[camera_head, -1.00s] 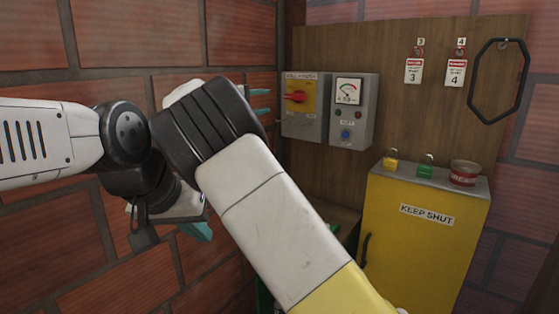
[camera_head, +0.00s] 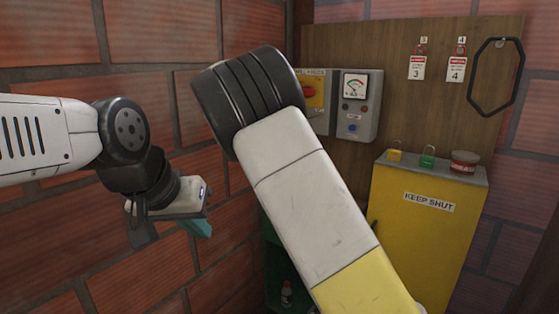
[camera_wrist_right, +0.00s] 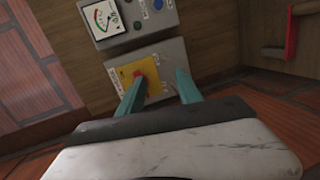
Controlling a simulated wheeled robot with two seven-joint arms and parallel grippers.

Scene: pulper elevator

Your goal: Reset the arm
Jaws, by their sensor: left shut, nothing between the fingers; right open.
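My left gripper (camera_head: 195,228) hangs below its wrist in the head view, in front of the brick wall. Its teal fingers are shut and empty. My right arm crosses the middle of the head view, and its dark joint hides the right gripper there. In the right wrist view my right gripper (camera_wrist_right: 161,82) is open, with its two teal fingers apart and nothing between them. Beyond the fingers is the switch box with a yellow plate and red knob (camera_wrist_right: 139,78). I cannot tell how far the fingertips are from it.
The grey meter box (camera_head: 358,106) and the switch box (camera_head: 318,105) are on the wooden board. Tags 3 and 4 and a black hexagonal ring (camera_head: 478,77) hang right of them. A yellow cabinet (camera_head: 420,240) below carries padlocks and a red tin. Brick walls stand close at left.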

